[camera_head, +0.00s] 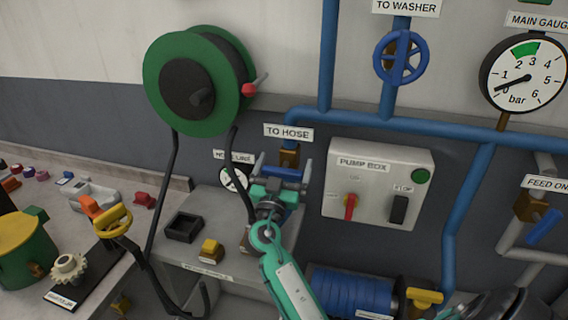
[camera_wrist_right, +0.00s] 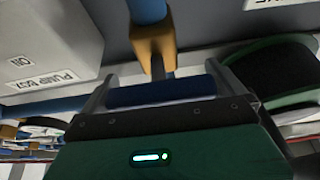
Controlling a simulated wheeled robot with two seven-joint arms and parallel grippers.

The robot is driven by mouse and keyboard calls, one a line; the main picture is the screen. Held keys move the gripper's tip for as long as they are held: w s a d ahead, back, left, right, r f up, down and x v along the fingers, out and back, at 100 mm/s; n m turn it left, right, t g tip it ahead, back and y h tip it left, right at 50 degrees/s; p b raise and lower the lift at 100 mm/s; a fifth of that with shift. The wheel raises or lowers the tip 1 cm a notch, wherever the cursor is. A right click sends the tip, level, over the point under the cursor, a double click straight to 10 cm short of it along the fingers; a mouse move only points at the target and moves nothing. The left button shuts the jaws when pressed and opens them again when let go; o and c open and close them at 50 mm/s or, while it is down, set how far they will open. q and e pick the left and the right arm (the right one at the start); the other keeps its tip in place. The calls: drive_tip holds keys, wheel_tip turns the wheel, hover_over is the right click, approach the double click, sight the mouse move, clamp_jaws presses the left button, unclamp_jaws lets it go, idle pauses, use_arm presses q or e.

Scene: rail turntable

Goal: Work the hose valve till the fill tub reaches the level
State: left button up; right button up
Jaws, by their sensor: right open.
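The hose valve under the "TO HOSE" label has a brass body (camera_head: 289,158) and a blue lever (camera_head: 284,172) lying crosswise to the pipe. In the right wrist view the brass body (camera_wrist_right: 154,45) is just ahead, and the blue lever (camera_wrist_right: 160,92) spans the gap between my fingers. My right gripper (camera_head: 281,179) is open around the lever; I cannot tell whether the fingers touch it. It also shows in the wrist view (camera_wrist_right: 157,84).
A green hose reel (camera_head: 160,85) hangs on the wall, its black hose running down beside my gripper. A small hose line gauge (camera_head: 235,179) is partly hidden. The pump box (camera_head: 378,182) stands right of the valve. The main gauge (camera_head: 525,74) reads near zero. The left bench holds loose parts.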

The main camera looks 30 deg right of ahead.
drive_tip(key=shift+c, duration=0.4)
drive_tip(key=c, duration=0.5)
drive_tip(key=shift+c, duration=0.2)
